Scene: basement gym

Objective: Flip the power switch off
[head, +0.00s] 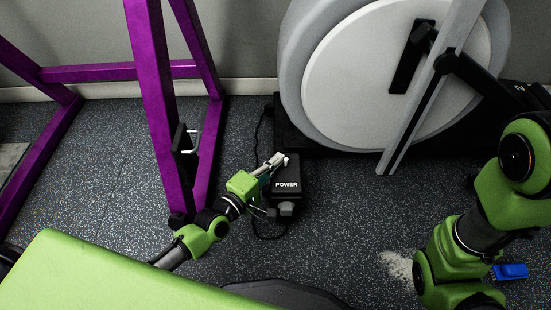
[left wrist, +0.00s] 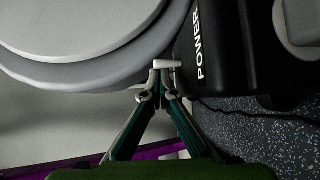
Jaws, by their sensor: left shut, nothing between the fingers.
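A black power box (head: 287,184) with a white POWER label stands on the floor in front of the elliptical machine. It also shows in the left wrist view (left wrist: 224,60), turned sideways at the right. A grey rounded part (head: 286,209) sits at its near end; I cannot tell whether it is the switch or which position it has. My left gripper (head: 278,160) is shut and empty, its tips at the upper left of the box. In the left wrist view the closed tips (left wrist: 162,66) are beside the label; contact is unclear. My right gripper is not in view.
A large grey wheel housing (head: 390,80) stands just behind the box. A purple rack frame (head: 160,100) rises at the left. A dark cable (head: 262,126) runs by the box. White powder (head: 397,265) and a blue object (head: 510,271) lie at the lower right.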

